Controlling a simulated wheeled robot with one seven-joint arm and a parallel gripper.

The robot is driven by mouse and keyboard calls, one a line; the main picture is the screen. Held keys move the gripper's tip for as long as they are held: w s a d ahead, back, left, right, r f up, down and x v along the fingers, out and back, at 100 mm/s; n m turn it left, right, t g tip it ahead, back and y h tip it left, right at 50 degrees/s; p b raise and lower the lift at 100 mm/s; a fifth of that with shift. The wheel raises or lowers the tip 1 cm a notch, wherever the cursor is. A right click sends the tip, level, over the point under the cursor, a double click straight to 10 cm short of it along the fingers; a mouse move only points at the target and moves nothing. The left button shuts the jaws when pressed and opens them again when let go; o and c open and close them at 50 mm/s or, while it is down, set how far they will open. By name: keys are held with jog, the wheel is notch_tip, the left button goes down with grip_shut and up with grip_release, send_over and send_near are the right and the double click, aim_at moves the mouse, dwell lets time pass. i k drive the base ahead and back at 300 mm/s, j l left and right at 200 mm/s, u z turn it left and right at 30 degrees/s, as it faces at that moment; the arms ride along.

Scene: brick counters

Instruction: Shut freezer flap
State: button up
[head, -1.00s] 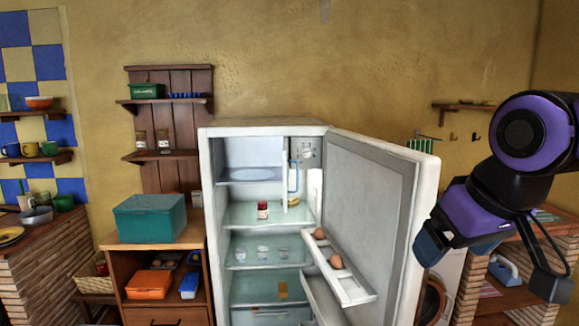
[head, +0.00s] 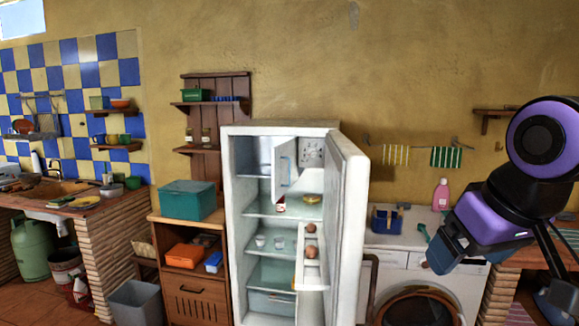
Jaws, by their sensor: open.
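A white fridge (head: 232,220) stands in the middle of the head view with its big door (head: 350,225) swung open to the right. Inside at the top, a small white freezer flap (head: 285,170) with a blue handle stands open, hinged on the right side of the freezer space (head: 252,157). My gripper (head: 440,262) is at the right of the view, to the right of the fridge door and apart from it. It is open and holds nothing I can see. The flap's far side is hidden.
Eggs (head: 310,252) sit in the door rack. A small wooden cabinet (head: 190,300) with a teal box (head: 190,200) stands left of the fridge. A washing machine (head: 405,262) stands to the right, behind my arm, with a pink bottle (head: 441,195) on it. A grey bin (head: 137,302) is on the floor at left.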

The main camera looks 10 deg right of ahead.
aim_at(284, 154)
jog(key=l+u, duration=0.25)
jog(key=l, duration=0.6)
jog(key=i+j+u, duration=0.15)
jog(key=i+j, duration=0.75)
